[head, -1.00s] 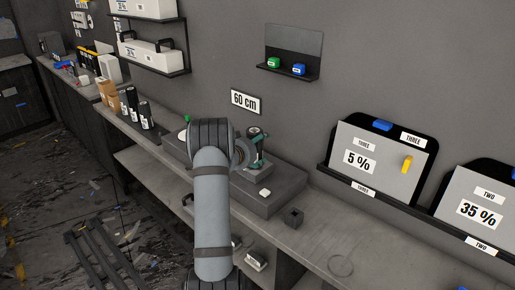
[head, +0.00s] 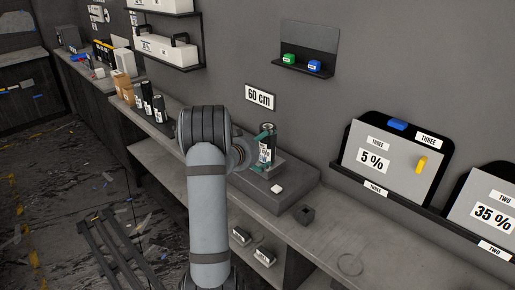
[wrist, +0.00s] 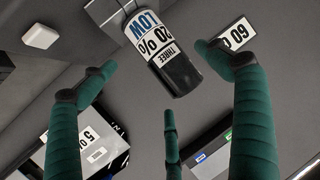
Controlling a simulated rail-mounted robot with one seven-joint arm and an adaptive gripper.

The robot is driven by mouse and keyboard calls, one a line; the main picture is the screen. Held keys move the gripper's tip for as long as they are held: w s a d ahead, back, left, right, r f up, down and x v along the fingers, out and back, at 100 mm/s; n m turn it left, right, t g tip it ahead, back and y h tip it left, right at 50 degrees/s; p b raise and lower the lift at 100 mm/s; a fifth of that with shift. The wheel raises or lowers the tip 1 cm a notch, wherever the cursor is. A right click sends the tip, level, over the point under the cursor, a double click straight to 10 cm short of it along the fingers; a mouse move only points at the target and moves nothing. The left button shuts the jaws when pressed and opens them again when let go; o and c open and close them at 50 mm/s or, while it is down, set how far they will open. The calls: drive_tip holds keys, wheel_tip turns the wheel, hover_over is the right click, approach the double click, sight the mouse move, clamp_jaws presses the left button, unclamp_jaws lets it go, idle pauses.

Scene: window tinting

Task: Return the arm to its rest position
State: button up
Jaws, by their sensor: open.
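My gripper (head: 262,149) has dark green fingers and is in the middle of the head view, beside an upright black roll (head: 267,143) with a white label. The roll stands on a grey raised block (head: 287,196) on the bench. In the wrist view, the fingers of my gripper (wrist: 160,75) are spread apart. The roll (wrist: 178,72), labelled "LOW 20% THREE", shows beyond and between them, upside down. The fingers look clear of it there, but I cannot tell the exact gap. My arm hides part of the block in the head view.
Several black rolls (head: 147,104) stand on the bench at left. Panels marked 5 % (head: 371,157) and 35 % (head: 493,216) lean at right. A wall shelf (head: 306,68) holds green and blue items.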

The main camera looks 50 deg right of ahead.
sight(267, 143)
drive_tip(key=v, duration=0.4)
drive_tip(key=shift+d, duration=0.1)
drive_tip(key=x, duration=1.2)
drive_tip(key=shift+r, duration=0.1)
